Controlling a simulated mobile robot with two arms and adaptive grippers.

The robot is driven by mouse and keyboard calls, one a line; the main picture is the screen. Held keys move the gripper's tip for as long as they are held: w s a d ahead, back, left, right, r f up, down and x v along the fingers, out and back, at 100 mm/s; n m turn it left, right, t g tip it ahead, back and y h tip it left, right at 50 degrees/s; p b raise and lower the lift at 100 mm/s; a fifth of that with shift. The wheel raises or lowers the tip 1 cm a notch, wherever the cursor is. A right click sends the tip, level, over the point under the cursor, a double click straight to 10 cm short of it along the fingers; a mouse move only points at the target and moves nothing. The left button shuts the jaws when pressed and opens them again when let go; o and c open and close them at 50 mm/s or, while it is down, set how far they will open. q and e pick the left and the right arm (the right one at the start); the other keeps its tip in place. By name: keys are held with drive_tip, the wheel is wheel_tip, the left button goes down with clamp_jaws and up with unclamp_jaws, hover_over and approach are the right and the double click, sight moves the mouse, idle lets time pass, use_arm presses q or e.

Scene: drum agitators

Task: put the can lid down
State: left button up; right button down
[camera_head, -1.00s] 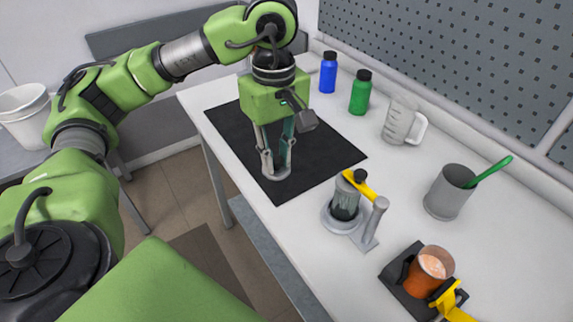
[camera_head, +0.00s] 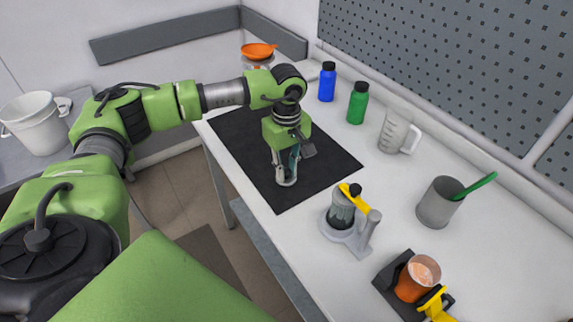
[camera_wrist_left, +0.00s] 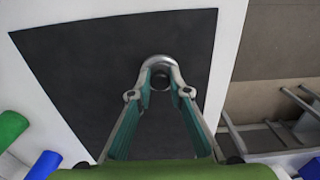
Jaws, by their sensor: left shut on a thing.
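My left gripper (camera_head: 286,179) points down over the near part of the black mat (camera_head: 238,130), close to the front edge of the table. It is shut on the can lid (camera_wrist_left: 161,62), a small grey, rounded metallic piece between the fingertips. In the wrist view the lid shows against the dark mat, with the green-padded fingers on both sides of it. The fingers hide part of the lid. I cannot tell whether it touches the mat or hangs just above it. My right gripper is not in view.
To the right of the mat stand a grey stand with a jar and yellow handle (camera_head: 343,217), a grey cup (camera_head: 437,205), and an orange cup (camera_head: 414,281) in a dark holder. Blue (camera_head: 327,83) and green (camera_head: 357,104) bottles and a clear jug (camera_head: 394,132) stand behind. Much of the mat is clear.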

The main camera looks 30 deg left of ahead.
sight(287, 172)
use_arm(q)
drive_tip(key=shift+f, duration=0.1)
drive_tip(key=shift+f, duration=0.15)
drive_tip(key=o, duration=0.8)
drive_tip(key=shift+r, duration=0.35)
wheel_tip(287, 172, up, 12)
drive_tip(key=b, duration=0.3)
drive_tip(key=shift+f, duration=0.15)
